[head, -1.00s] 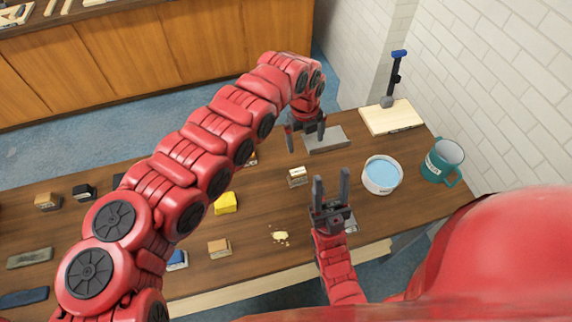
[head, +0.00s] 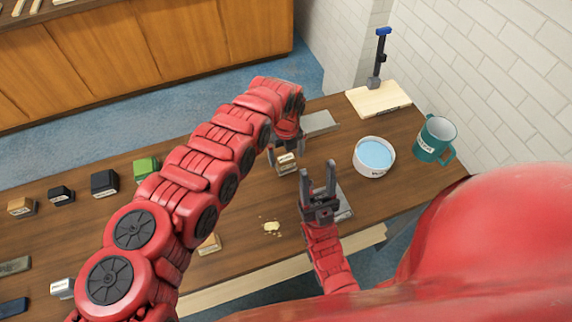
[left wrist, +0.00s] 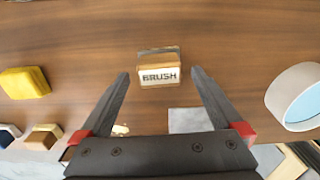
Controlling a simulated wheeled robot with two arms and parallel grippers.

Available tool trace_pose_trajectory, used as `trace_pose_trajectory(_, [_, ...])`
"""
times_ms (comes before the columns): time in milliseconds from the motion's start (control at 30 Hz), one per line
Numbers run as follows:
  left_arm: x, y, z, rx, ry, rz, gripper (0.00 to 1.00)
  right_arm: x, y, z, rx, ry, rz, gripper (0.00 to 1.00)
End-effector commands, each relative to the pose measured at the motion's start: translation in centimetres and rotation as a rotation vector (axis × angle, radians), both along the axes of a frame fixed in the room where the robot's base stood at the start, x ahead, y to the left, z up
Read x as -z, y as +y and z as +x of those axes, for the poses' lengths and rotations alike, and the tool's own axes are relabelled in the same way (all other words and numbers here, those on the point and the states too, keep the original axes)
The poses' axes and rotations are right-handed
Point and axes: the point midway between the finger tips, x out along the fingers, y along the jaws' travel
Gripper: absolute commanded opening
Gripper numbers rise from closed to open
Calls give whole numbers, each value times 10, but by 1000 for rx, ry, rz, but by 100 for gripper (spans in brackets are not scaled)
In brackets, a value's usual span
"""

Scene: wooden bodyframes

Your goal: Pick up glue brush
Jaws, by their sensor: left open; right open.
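A small tan block with a white label reading "BRUSH" (left wrist: 159,77) lies on the wooden table in the left wrist view, centred just beyond the tips of my open left gripper (left wrist: 158,72). In the head view the brush block (head: 287,164) shows partly below my left gripper (head: 285,151), whose fingers point down and hold nothing. I cannot tell the exact height of the fingers above it. My right gripper (head: 318,178) is open and empty, its fingers pointing away from me, in front of the brush block.
A white tub of blue liquid (head: 374,157) and a teal mug (head: 434,139) stand to the right. A wooden board with a blue-topped tool (head: 378,98) is behind them. A grey plate (head: 320,123) lies behind the brush. A yellow block (left wrist: 24,83) lies left in the wrist view.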

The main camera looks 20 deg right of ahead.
Motion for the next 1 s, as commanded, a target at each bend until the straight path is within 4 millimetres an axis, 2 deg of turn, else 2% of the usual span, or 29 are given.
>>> trace_pose_trajectory(33, [16,0,-1,0,3,1,100,11,0,0,0,0,0,50])
trace_pose_trajectory(133, [29,1,0,-1,3,2,100,17,0,0,0,0,0,50])
trace_pose_trajectory(467, [32,1,1,-1,0,2,100,17,0,0,0,0,0,50])
trace_pose_trajectory(900, [32,1,1,-1,1,1,21,18,0,0,0,0,0,50])
trace_pose_trajectory(1000, [32,1,1,-1,1,1,20,18,0,0,0,0,0,50])
